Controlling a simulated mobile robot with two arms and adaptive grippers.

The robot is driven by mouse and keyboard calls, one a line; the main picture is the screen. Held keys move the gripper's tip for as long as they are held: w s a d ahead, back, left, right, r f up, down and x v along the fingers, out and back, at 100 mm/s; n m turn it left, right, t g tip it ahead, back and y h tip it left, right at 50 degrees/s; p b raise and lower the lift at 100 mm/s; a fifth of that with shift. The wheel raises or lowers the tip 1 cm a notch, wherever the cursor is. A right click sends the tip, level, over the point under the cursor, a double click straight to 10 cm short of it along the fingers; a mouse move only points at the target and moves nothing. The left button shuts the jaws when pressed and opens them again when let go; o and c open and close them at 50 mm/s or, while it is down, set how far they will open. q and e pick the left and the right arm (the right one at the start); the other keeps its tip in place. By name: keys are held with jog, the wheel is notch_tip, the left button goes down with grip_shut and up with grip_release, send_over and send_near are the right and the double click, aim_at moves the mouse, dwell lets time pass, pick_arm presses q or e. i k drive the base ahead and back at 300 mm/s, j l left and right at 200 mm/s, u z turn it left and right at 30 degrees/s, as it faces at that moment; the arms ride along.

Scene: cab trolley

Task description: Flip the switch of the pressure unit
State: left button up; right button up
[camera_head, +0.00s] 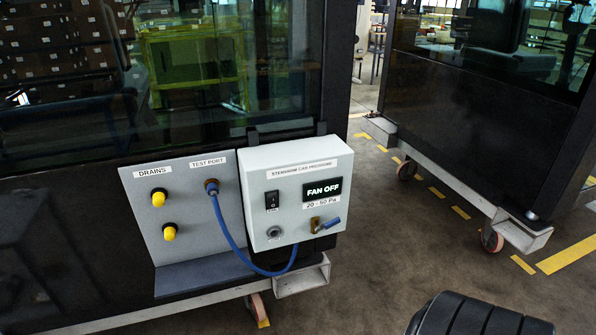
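The pressure unit (294,192) is a light grey box in the middle of the head view, labelled "STEMNOM CAB PRESSURE" or similar. Its small black rocker switch (272,200) is on the left of the front face. Below are a round grey port (274,233) and a brass fitting with a blue lever (327,224). Neither gripper can be made out in the view.
A grey panel (180,225) left of the unit carries yellow-capped drains (159,195) and a test port. A blue hose (231,241) loops from it under the unit. A second dark cab (470,100) on wheels stands right. A black ribbed part (480,317) fills the bottom right.

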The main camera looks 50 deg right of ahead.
aim_at(273, 200)
jog(key=i+l+z, duration=0.1)
jog(key=z, duration=1.35)
jog(key=i+l, duration=0.05)
